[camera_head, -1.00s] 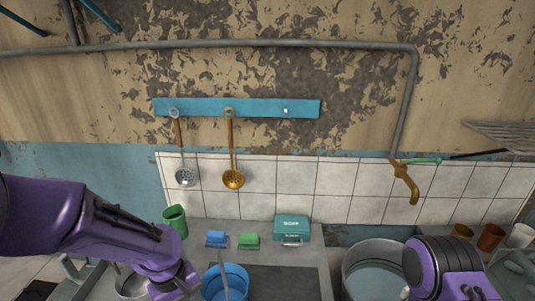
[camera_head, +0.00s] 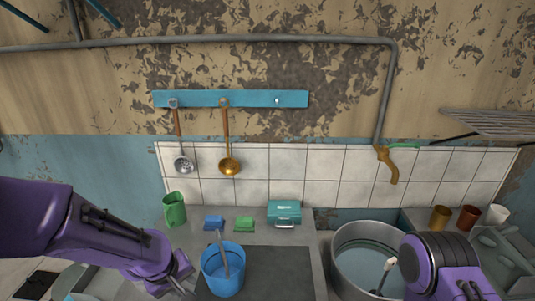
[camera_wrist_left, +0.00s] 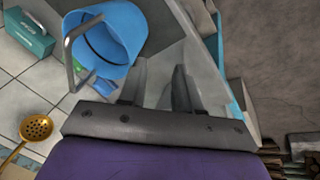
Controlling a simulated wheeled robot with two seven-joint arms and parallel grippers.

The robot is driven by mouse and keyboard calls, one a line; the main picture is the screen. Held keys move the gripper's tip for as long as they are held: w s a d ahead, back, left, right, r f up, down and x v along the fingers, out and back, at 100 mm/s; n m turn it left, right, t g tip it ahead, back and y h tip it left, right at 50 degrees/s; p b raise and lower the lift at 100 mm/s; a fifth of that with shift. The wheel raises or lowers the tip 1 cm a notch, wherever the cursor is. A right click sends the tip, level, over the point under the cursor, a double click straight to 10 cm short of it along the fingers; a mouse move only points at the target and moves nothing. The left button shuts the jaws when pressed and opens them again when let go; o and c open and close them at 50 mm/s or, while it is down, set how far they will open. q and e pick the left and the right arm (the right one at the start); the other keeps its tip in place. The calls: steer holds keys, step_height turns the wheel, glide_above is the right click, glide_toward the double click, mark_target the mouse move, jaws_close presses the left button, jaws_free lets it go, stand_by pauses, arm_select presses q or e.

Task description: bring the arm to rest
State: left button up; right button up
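My left arm comes in from the left in the head view, and its gripper (camera_head: 184,280) is low, just left of the blue bucket (camera_head: 222,273). In the left wrist view the two fingers of the left gripper (camera_wrist_left: 160,82) stand apart with nothing between them. The blue bucket (camera_wrist_left: 108,38) shows beyond the fingers there, with its handle up. My right arm (camera_head: 440,265) shows at the lower right, beside the large metal pot (camera_head: 338,262); its fingers are out of sight.
A green mug (camera_head: 174,210), blue sponge (camera_head: 214,223), green sponge (camera_head: 244,224) and teal box (camera_head: 284,213) stand on the counter. Several cups (camera_head: 468,217) stand at right.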

arm_select(q)
steer(key=s+a+f+t+y+b, duration=0.2)
steer(key=a+f, duration=0.1)
steer(key=f, duration=0.4)
steer(key=s+a+f+t+y+b, duration=0.1)
steer(key=a+f+t+b, duration=0.15)
steer(key=f, duration=0.45)
steer(key=s+a+f+g+b, duration=0.1)
steer(key=s+a+f+g, duration=0.1)
steer(key=s+f, duration=0.6)
steer(key=s+a+f+m+g+y+b, duration=0.1)
steer(key=s+a+f+g+b, duration=0.1)
steer(key=s+f, duration=0.5)
steer(key=s, duration=0.6)
steer(key=shift+s+a+f+b, duration=0.15)
steer(key=shift+s+f+b, duration=0.15)
steer(key=shift+s+f, duration=0.1)
steer(key=shift+g, duration=0.25)
